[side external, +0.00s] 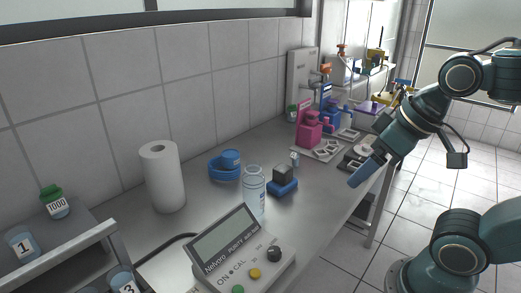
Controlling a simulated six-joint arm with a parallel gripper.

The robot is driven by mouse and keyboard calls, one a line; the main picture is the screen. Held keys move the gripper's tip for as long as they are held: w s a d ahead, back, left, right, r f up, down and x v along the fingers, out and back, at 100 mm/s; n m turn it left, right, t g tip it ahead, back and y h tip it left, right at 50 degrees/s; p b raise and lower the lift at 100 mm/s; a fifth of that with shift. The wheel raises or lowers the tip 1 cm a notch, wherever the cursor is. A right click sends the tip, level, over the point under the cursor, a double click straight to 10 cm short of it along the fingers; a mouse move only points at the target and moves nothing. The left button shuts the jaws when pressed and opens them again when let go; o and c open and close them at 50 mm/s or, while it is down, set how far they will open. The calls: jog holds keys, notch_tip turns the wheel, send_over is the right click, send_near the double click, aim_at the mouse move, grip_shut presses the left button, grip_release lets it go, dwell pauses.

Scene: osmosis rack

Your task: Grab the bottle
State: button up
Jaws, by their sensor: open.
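A clear, pale bottle (253,190) stands upright on the grey bench, behind the panel meter. Its lower part is partly hidden by the meter's top edge. My gripper (362,172) is at the right, over the bench's front edge area, pointing down and left. It is well apart from the bottle, with nothing seen between its fingers. Small bottles with a green cap (54,201) and number labels sit on a rack at the far left.
A meter with buttons (240,252) stands in front of the bottle. A paper roll (162,176), a blue round item (225,166) and a blue block with a dark cube (283,181) are nearby. Pink devices (309,131) stand farther back. A tiled wall closes the rear.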

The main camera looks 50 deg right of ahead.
dwell(0.3)
jog(key=w+r+m+g, duration=0.2)
jog(key=w+r+m, duration=0.2)
jog(key=w+m, duration=0.85)
jog(key=m+g+y, duration=0.1)
jog(key=m+g, duration=0.2)
jog(key=m, duration=0.6)
send_over(252, 175)
jog(key=d, duration=0.3)
notch_tip(252, 175, down, 5)
jog(key=shift+w+f+m, duration=0.2)
jog(key=shift+f+m, duration=0.35)
jog(key=shift+w+a+f, duration=0.1)
jog(key=shift+a+f, duration=0.1)
jog(key=shift+f, duration=1.25)
jog(key=shift+a+f, duration=0.15)
jog(key=shift+f, duration=1.25)
jog(key=shift+w+a+f, duration=0.1)
jog(key=shift+a+f, duration=0.1)
jog(key=shift+f, duration=1.25)
jog(key=shift+f, duration=0.1)
jog(key=shift+w+a+f, duration=0.1)
jog(key=shift+a+f, duration=0.05)
jog(key=shift+f, duration=1.1)
jog(key=shift+w+a+f, duration=0.1)
jog(key=shift+f, duration=1.1)
jog(key=shift+c, duration=0.2)
